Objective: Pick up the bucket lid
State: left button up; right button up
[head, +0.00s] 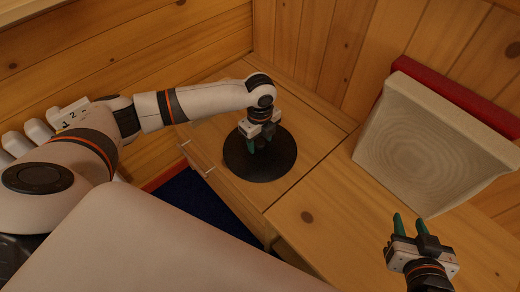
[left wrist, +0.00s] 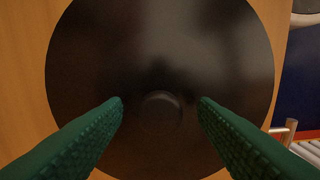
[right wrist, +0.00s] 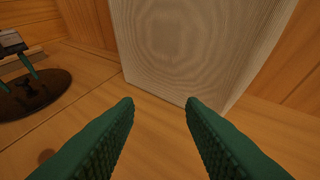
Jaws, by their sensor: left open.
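The bucket lid (head: 272,165) is a round, flat black disc lying on the wooden cabinet top in the head view. In the left wrist view the lid (left wrist: 160,60) fills most of the picture, with a small round knob (left wrist: 161,112) near its middle. My left gripper (head: 260,148) points down over the lid; its open green fingers (left wrist: 161,100) stand on either side of the knob, with nothing between them. My right gripper (head: 410,224) is open and empty at the lower right, away from the lid. The lid (right wrist: 50,92) also shows at the left of the right wrist view.
A pale wood-grain block (head: 425,140) stands on the right part of the top, with a red object (head: 460,95) behind it. Plank walls close off the back. Metal handles (head: 209,170) stick out at the cabinet's front. The wood between lid and block is clear.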

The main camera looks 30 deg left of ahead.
pick_arm(q)
grip_shut()
jog(key=shift+r, duration=0.1)
dwell(0.3)
